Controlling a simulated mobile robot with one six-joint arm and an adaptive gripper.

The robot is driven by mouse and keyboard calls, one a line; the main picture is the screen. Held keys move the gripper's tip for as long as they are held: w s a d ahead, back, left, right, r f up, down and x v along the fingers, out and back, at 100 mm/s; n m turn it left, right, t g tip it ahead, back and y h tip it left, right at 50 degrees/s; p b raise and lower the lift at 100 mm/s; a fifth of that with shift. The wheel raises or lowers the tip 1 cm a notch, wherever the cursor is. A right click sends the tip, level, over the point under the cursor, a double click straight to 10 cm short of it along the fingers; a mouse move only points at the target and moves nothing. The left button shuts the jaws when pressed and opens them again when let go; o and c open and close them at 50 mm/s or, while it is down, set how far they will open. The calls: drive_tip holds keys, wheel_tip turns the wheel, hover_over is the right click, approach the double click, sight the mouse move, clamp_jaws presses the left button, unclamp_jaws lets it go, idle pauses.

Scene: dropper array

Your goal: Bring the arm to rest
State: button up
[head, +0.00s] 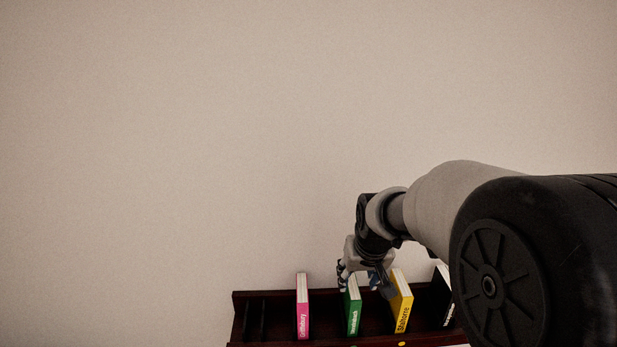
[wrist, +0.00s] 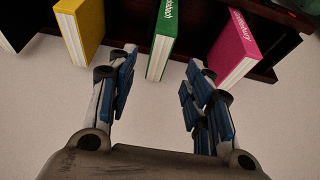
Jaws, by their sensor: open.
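My gripper (head: 366,280) reaches down over the dark wooden shelf in the head view, above the green book (head: 353,306). In the wrist view my gripper (wrist: 158,80) is open, its two blue-padded fingers wide apart. The green book (wrist: 164,42) stands upright between and beyond the fingertips, and nothing is held. My arm comes in from the right of the head view and hides part of the shelf.
The dark shelf (head: 270,297) stands against a plain wall. A pink book (head: 302,308), a yellow book (head: 401,303) and a black book (head: 441,300) stand in it, spaced apart. Empty slots show at its left end. The wall area above is clear.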

drive_tip(key=s+f+b, duration=0.2)
drive_tip(key=s+b, duration=0.7)
drive_tip(key=s, duration=2.1)
drive_tip(key=shift+f+b, duration=0.25)
drive_tip(key=shift+b, duration=0.05)
